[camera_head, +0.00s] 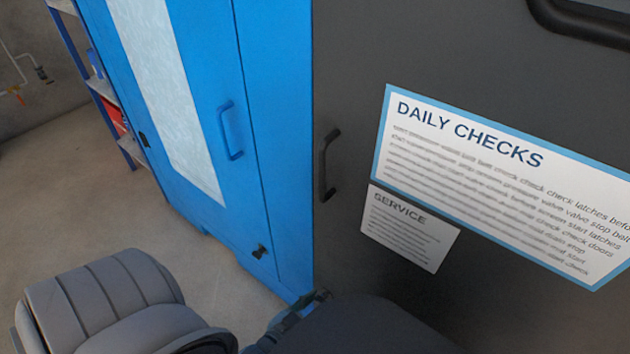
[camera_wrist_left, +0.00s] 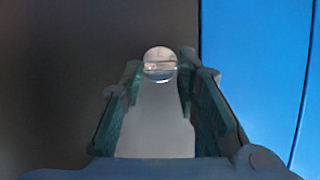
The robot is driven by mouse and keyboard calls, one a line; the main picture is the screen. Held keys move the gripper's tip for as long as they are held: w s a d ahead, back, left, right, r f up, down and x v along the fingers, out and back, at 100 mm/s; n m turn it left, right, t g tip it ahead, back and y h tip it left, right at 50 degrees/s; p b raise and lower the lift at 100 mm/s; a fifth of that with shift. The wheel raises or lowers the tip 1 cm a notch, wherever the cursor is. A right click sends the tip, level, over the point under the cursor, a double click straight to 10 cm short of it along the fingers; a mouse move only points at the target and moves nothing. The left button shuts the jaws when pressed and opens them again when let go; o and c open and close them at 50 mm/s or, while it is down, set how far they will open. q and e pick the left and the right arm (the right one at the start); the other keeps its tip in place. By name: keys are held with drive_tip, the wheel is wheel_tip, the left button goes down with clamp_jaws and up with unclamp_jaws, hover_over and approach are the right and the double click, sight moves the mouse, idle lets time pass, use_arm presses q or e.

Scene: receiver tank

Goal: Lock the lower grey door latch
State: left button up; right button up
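In the left wrist view, a round, pale grey latch face (camera_wrist_left: 160,62) with a line across it sits on the dark grey panel. My left gripper (camera_wrist_left: 160,70) has a teal-padded finger on each side of it, with the tips very close to its rim. Whether the pads touch it does not show. A pale flat piece (camera_wrist_left: 155,125) lies between the fingers, below the round face. In the head view, my left gripper (camera_head: 318,296) is low against the dark door panel (camera_head: 345,60), near its left edge; the latch is hidden there. My right gripper is not in view.
A blue cabinet (camera_head: 280,120) adjoins the dark panel on the left, with a blue handle (camera_head: 231,130) and a small black catch (camera_head: 259,252). A black handle (camera_head: 328,165) and two signs, DAILY CHECKS (camera_head: 500,180) and SERVICE (camera_head: 410,228), are above my gripper.

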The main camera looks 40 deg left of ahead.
use_arm(q)
drive_tip(key=o, duration=0.3)
drive_tip(key=v, duration=1.2)
